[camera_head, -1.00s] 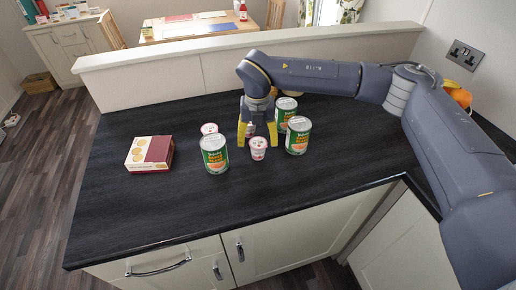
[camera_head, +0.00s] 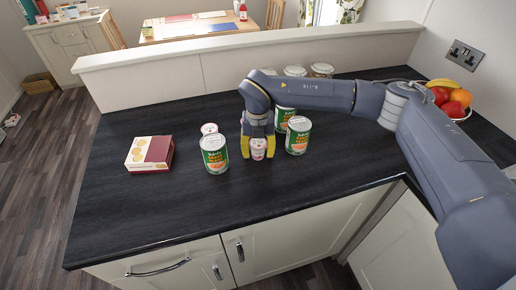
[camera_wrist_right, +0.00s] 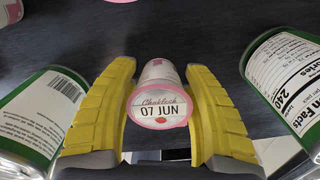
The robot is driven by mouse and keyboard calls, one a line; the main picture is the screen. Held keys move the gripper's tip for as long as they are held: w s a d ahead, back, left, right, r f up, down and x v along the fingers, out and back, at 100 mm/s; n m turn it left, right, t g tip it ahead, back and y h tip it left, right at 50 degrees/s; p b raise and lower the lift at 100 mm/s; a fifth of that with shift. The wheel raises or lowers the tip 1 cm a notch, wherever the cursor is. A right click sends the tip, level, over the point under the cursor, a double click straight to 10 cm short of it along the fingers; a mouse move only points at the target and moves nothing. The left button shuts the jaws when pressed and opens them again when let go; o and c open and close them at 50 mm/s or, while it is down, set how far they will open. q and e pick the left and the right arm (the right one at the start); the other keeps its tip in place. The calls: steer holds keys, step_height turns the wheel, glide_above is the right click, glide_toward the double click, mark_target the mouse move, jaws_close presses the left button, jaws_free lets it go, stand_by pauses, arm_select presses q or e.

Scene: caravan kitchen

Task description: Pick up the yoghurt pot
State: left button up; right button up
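A small white-and-pink yoghurt pot (camera_head: 258,151) stands on the dark worktop. In the right wrist view its lid (camera_wrist_right: 160,108) faces me and reads "07 JUN". My right gripper (camera_head: 258,157) has come down over it, with one yellow finger on each side. The fingers are apart, and narrow gaps show beside the pot near the fingertips; any contact at the lid rim is unclear. A second pot (camera_head: 209,129) stands to the left, behind a can. My left gripper is not in view.
Green cans stand close on either side, one left (camera_head: 214,156) and one right (camera_head: 298,138), with another can (camera_head: 284,116) behind. A biscuit box (camera_head: 150,153) lies farther left. Jars (camera_head: 321,71) and a fruit bowl (camera_head: 461,115) stand at the back. The front worktop is clear.

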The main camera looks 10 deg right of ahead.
jaws_close()
steer(key=shift+r, duration=0.1)
